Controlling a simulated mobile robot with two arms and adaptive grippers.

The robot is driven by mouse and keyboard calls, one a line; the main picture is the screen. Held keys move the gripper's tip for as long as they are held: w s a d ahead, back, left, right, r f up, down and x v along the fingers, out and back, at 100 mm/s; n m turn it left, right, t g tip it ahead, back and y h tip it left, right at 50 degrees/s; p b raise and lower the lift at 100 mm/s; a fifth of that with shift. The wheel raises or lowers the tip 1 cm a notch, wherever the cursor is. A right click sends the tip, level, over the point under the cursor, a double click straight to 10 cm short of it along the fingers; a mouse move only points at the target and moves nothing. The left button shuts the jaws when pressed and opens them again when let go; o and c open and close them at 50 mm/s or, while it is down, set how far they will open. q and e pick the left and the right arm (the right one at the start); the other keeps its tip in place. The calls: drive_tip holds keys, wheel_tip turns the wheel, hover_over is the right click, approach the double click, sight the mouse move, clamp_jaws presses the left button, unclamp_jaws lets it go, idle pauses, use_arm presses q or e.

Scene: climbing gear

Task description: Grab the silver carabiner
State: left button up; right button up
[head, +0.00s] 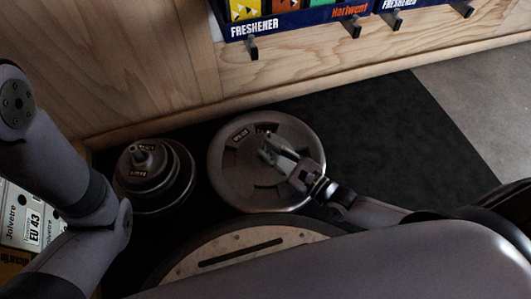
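I cannot make out a silver carabiner in the head view. My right gripper (266,148) reaches in from the right and is above a large round grey weight plate (232,182) on the dark floor mat. Its fingers are small and dark against the plate, so I cannot tell whether they are apart or closed, or whether anything is between them. My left arm shows along the left edge, but its gripper is not in view.
A stack of smaller round weights (150,180) stands left of the large plate. A shoe box (18,215) is at the left edge. A wooden wall (130,60) runs behind, with dark hooks (252,47) under a display of boxes (300,18). The dark mat (400,135) is clear at right.

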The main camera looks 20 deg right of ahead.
drive_tip(key=shift+x, duration=0.75)
drive_tip(key=shift+r, duration=0.1)
drive_tip(key=shift+c, duration=0.3)
clamp_jaws()
